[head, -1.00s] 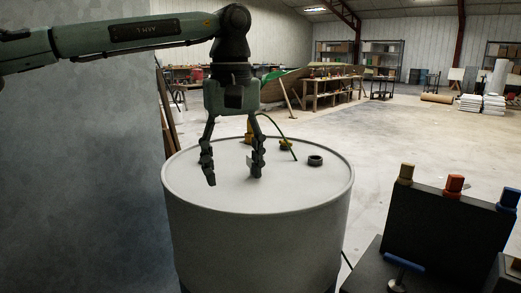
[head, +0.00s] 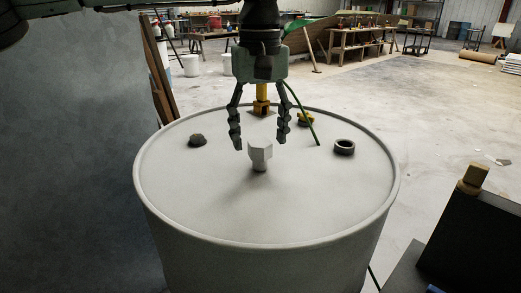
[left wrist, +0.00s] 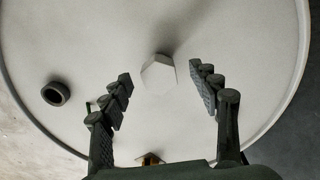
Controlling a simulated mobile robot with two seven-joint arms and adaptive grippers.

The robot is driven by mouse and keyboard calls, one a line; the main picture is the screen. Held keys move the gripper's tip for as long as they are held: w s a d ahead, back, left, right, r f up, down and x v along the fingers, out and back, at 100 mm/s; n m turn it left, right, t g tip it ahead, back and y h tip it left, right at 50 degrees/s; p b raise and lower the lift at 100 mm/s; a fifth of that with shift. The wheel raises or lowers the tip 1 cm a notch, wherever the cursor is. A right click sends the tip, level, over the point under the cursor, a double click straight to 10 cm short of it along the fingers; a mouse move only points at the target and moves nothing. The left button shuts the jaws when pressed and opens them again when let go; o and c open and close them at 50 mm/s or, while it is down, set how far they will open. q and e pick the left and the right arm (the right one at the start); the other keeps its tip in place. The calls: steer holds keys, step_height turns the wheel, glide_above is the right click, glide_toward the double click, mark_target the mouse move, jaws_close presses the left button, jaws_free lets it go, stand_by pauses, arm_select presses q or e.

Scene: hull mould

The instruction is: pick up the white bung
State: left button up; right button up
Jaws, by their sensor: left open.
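The white bung (head: 260,155) stands upright on the pale top of the drum (head: 330,200), with a faceted head on a narrower stem. My left gripper (head: 260,143) points down over the drum top, open and empty, with its two fingers to either side of the bung's head. In the left wrist view the bung (left wrist: 158,76) shows between the fingertips (left wrist: 160,73), with a gap on both sides. I cannot tell whether the tips reach down beside its head. My right gripper is not in view.
A black ring (head: 344,147) and a dark knob (head: 197,140) sit on the drum top. A yellow fitting (head: 305,119) and a green hose (head: 303,112) are behind the gripper. A dark stand with a tan block (head: 473,179) is at the right. The drum's front top is clear.

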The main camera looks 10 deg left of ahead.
mark_target(261, 144)
arm_select(q)
steer(key=shift+d+f, duration=0.1)
steer(key=shift+f, duration=1.8)
steer(key=c, duration=1.2)
steer(key=shift+c, duration=0.2)
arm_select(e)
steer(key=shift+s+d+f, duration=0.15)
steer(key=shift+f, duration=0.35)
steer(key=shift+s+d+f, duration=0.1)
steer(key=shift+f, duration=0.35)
arm_select(q)
steer(key=shift+r, duration=0.15)
steer(key=shift+r, duration=0.55)
step_height(261, 144, up, 3)
steer(key=shift+w, duration=0.1)
steer(key=shift+s+d+r+p, duration=0.1)
steer(key=shift+s+d+r, duration=0.75)
steer(key=shift+d+r, duration=0.85)
steer(key=shift+s+d+r+p, duration=0.1)
steer(key=shift+s+d+r, duration=0.8)
steer(key=shift+d+r, duration=0.75)
steer(key=shift+s+d+r+p, duration=0.1)
steer(key=shift+s+d+r, duration=0.75)
steer(key=shift+d+r, duration=0.85)
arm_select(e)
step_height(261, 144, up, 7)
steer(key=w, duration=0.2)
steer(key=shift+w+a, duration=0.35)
